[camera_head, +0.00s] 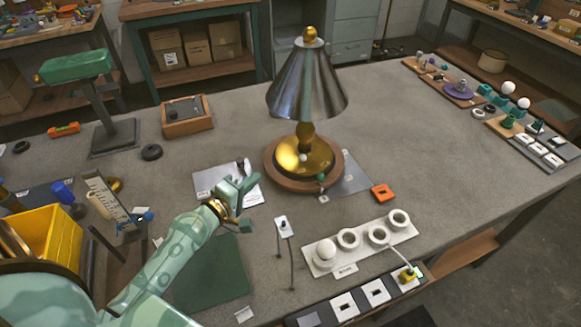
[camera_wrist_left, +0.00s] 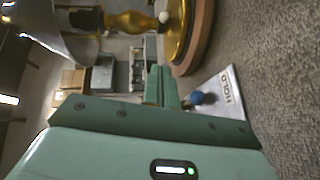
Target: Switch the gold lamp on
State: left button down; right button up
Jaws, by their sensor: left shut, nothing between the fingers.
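The gold lamp (camera_head: 307,130) stands upright near the table's middle, with a silver cone shade and a gold stem on a round wooden base. A small white knob (camera_head: 303,157) and a green knob (camera_head: 321,177) show at its base. No glow shows; the bulb is hidden under the shade. My left gripper (camera_head: 250,183) is shut and empty, left of the base and apart from it. In the left wrist view, the shut fingers (camera_wrist_left: 161,76) point past the lamp's gold base (camera_wrist_left: 178,35), where the white knob (camera_wrist_left: 164,17) also shows. My right gripper is not in view.
A white plate marked HOLD (camera_wrist_left: 226,92) with a blue-topped peg (camera_wrist_left: 197,97) lies close by the left gripper. A white socket strip (camera_head: 362,247), an orange square (camera_head: 383,193) and a small switch on thin stands (camera_head: 283,224) are in front. Table behind the lamp is clear.

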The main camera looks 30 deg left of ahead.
aim_at(293, 171)
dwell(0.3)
pick_arm(q)
jog(key=w, duration=0.3)
jog(key=w+d+f, duration=0.1)
jog(key=w, duration=0.5)
jog(key=shift+w+d+f+b, duration=0.15)
jog(key=shift+w+b, duration=0.1)
jog(key=shift+b, duration=0.05)
jog(key=w+d, duration=0.2)
jog(key=shift+w+d+f, duration=0.1)
jog(key=shift+d+f, duration=0.2)
jog(key=shift+f, duration=0.05)
jog(key=shift+w+d, duration=0.25)
jog(key=shift+d, duration=0.05)
jog(key=shift+d, duration=0.5)
